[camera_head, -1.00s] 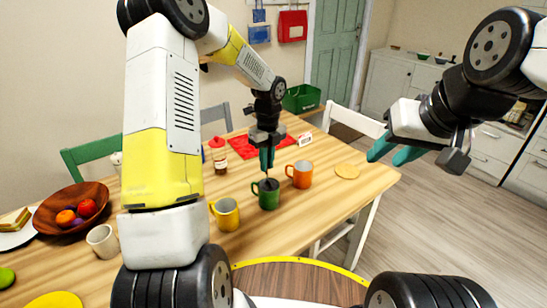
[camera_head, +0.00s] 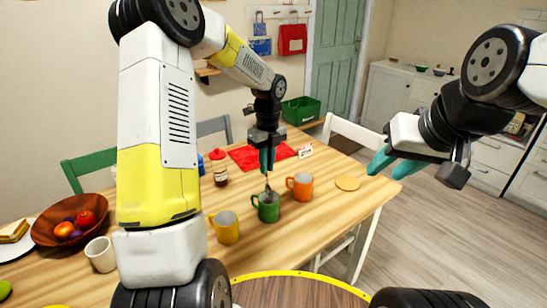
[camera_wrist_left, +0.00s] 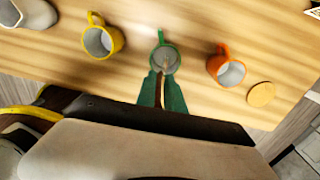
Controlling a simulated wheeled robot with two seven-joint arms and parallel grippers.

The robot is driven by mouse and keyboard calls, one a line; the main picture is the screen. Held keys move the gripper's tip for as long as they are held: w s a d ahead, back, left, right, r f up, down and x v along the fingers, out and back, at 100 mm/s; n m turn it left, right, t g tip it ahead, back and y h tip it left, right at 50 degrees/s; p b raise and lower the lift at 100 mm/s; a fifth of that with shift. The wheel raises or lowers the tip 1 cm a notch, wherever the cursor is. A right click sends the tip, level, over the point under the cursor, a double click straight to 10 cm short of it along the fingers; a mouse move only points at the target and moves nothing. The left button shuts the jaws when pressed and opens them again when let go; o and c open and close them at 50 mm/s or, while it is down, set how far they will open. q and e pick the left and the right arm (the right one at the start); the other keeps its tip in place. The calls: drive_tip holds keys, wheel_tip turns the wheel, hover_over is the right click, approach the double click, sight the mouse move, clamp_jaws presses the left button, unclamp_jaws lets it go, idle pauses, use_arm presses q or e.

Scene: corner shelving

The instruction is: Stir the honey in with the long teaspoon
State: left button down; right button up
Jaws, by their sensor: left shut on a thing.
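My left gripper (camera_head: 267,160) points down above the green mug (camera_head: 268,210) and is shut on the long teaspoon (camera_head: 267,181). The spoon hangs down to the mug's opening; its lower end is hard to make out. In the left wrist view the green mug (camera_wrist_left: 165,60) lies just beyond the fingertips (camera_wrist_left: 161,85), with the thin spoon handle between them. A jar with a red lid and dark contents (camera_head: 220,174), perhaps the honey, stands behind the mug. My right gripper (camera_head: 392,165) is open and empty, off the table's right side.
A yellow mug (camera_head: 225,230) stands left of the green mug, an orange mug (camera_head: 301,187) right of it. A round coaster (camera_head: 347,183) lies further right. A red cloth (camera_head: 262,157) is behind; a fruit bowl (camera_head: 71,225) and white cup (camera_head: 101,255) stand left.

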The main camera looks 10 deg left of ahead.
idle(0.4)
use_arm(q)
drive_tip(key=shift+r, duration=2.55)
